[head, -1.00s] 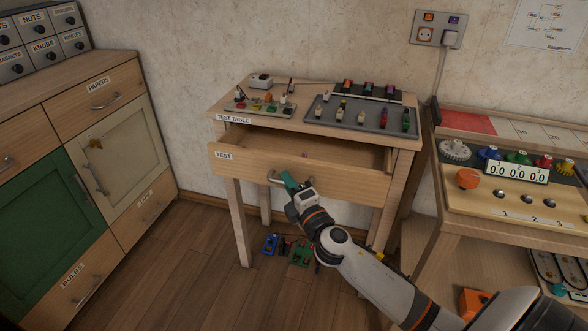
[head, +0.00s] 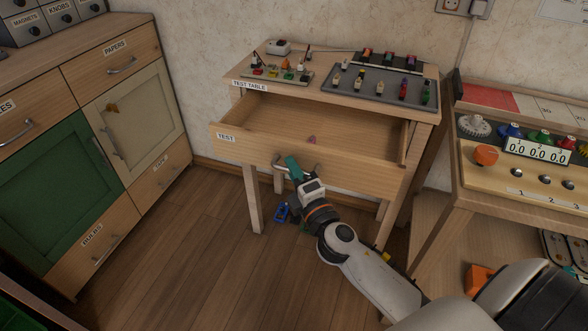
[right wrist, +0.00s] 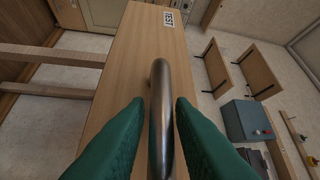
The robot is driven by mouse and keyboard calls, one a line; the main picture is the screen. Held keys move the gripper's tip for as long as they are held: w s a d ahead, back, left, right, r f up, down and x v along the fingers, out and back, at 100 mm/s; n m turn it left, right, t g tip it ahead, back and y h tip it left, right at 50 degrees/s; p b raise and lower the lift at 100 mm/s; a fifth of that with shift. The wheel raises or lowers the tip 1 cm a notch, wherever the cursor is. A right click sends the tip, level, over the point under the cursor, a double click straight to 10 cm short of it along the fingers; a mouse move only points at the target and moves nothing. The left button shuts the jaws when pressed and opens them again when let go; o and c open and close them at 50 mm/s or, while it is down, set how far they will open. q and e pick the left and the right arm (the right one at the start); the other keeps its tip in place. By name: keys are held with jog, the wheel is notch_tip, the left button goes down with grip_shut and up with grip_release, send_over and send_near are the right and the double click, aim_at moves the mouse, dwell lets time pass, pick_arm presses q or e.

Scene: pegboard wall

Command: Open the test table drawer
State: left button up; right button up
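The test table (head: 340,100) stands against the wall. Its drawer, with the TEST label on its front (head: 345,172), is pulled well out, and its bare inside shows. A small pinkish thing (head: 311,140) lies in it. My right gripper (head: 293,168) is at the metal bar handle (head: 279,163) on the drawer front. My left gripper is not in view.
Small parts stand on trays (head: 385,85) on the table top. A cabinet (head: 110,130) stands at the left, and a workbench with dials (head: 510,175) at the right. The wooden floor (head: 190,250) between cabinet and table is clear. Small coloured things lie under the table.

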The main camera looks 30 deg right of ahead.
jog(key=shift+o, duration=0.8)
